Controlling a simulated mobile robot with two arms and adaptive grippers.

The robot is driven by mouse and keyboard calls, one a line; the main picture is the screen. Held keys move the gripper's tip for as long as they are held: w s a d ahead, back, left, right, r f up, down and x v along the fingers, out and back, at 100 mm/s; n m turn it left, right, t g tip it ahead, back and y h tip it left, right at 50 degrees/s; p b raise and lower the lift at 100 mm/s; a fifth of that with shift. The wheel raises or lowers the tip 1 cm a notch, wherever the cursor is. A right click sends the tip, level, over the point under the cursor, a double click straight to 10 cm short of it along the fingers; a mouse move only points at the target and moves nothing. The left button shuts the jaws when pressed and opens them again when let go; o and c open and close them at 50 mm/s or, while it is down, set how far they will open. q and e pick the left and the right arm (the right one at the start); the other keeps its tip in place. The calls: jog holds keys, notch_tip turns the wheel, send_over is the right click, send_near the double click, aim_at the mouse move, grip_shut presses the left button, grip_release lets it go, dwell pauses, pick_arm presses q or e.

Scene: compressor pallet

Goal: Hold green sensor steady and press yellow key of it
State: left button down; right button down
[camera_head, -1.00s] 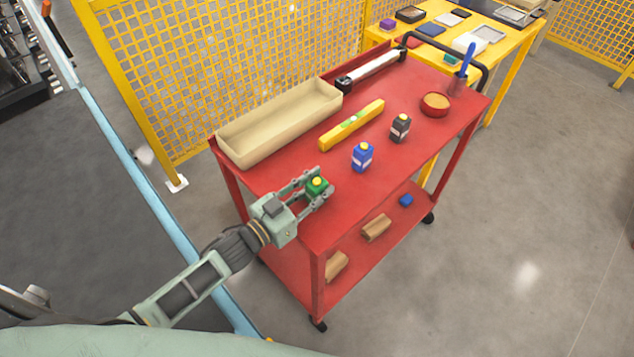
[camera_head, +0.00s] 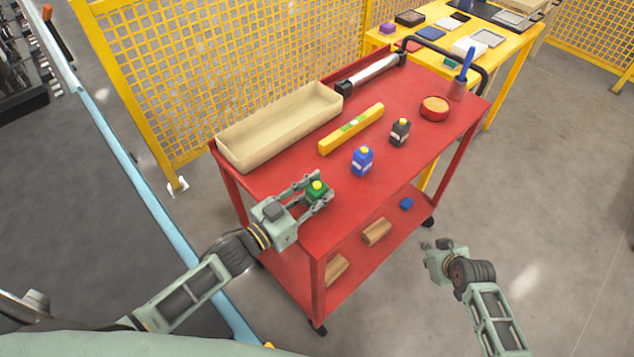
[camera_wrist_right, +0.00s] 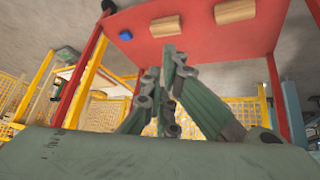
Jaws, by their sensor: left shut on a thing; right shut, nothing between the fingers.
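The green sensor (camera_head: 316,192) stands on the near left part of the red cart's top, with its round yellow key (camera_head: 317,185) facing up. My left gripper (camera_head: 319,194) is shut around the sensor's sides, and the key is uncovered between the fingers. My right gripper (camera_head: 428,245) is out to the right of the cart, lower than its top and apart from the sensor. In the right wrist view the fingers of my right gripper (camera_wrist_right: 170,62) are together and empty. The sensor is not visible in that view.
Wooden blocks (camera_head: 376,232) lie on the lower shelf. The floor to the right is clear.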

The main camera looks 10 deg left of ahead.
jog(key=w+a+r+n+t+y, duration=0.1)
jog(key=w+a+r, duration=0.15)
jog(key=r, duration=0.35)
jog(key=w+a+r+n+y, duration=0.1)
jog(key=w+r, duration=0.3)
jog(key=r, duration=0.2)
notch_tip(320, 180, up, 27)
jog(key=n+g+y, duration=0.4)
jog(key=n, duration=1.1)
send_over(310, 191)
jog(key=shift+f, duration=4.4)
jog(key=shift+f, duration=0.4)
